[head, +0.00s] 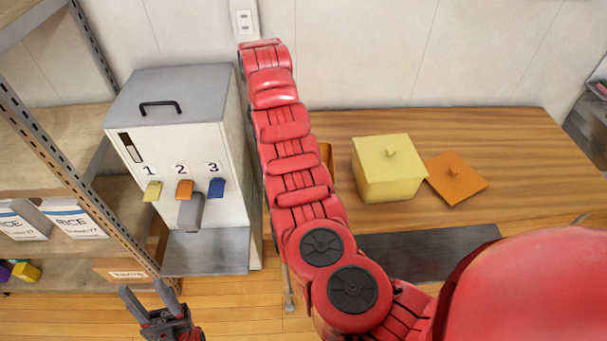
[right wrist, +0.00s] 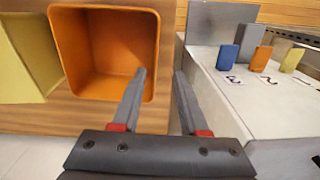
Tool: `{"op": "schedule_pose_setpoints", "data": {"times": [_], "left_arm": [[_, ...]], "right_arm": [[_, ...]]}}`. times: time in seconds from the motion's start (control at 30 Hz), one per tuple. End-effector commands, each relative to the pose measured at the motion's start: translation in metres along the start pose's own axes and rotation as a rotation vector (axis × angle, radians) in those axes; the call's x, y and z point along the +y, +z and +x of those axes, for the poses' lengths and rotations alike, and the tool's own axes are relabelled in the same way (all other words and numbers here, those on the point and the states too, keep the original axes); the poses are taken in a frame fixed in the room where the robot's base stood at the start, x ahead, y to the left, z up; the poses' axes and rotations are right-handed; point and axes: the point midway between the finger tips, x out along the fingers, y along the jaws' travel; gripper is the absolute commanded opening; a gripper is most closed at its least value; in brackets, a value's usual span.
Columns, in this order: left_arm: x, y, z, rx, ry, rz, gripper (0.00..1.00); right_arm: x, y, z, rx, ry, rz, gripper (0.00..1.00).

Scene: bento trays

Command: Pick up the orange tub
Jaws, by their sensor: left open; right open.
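The open, empty orange tub (right wrist: 105,45) stands on the wooden table in the right wrist view. In the head view only a sliver of the orange tub (head: 326,155) shows beside my red right arm. My right gripper (right wrist: 158,75) is open. In the right wrist view its left finger overlaps the tub's inside and its right finger is outside, with the tub's right wall between them. I cannot tell whether they touch. The right gripper is hidden in the head view. My left gripper (head: 148,292) is open and empty at the lower left.
A yellow lidded tub (head: 390,178) stands beside the orange tub, with a flat orange lid (head: 456,177) to its right. A white dispenser (head: 205,145) with levers 1, 2 and 3 stands left of my right arm. A shelf (head: 60,120) is at left. The table's right part is clear.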

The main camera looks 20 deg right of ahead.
Motion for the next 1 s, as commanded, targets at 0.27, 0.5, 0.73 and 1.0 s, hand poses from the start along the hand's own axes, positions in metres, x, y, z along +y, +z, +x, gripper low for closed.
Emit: {"op": "schedule_pose_setpoints", "data": {"times": [0.27, 0.5, 0.73, 1.0], "left_arm": [[0.000, 0.000, 0.000, 0.000, 0.000, 0.000, 0.50], [-0.001, -0.002, 0.010, 0.000, 0.000, 0.000, 0.50], [-0.001, -0.004, 0.022, 0.000, 0.000, 0.000, 0.50], [-0.002, -0.005, 0.033, 0.000, 0.000, 0.000, 0.50]], "right_arm": [[0.002, -0.002, 0.055, 0.002, 0.000, 0.001, 0.43], [0.001, 0.000, 0.082, -0.002, 0.000, -0.001, 0.43], [0.004, -0.002, 0.095, -0.003, 0.000, 0.000, 0.43], [0.008, -0.008, 0.125, 0.001, -0.003, 0.002, 0.43]]}}
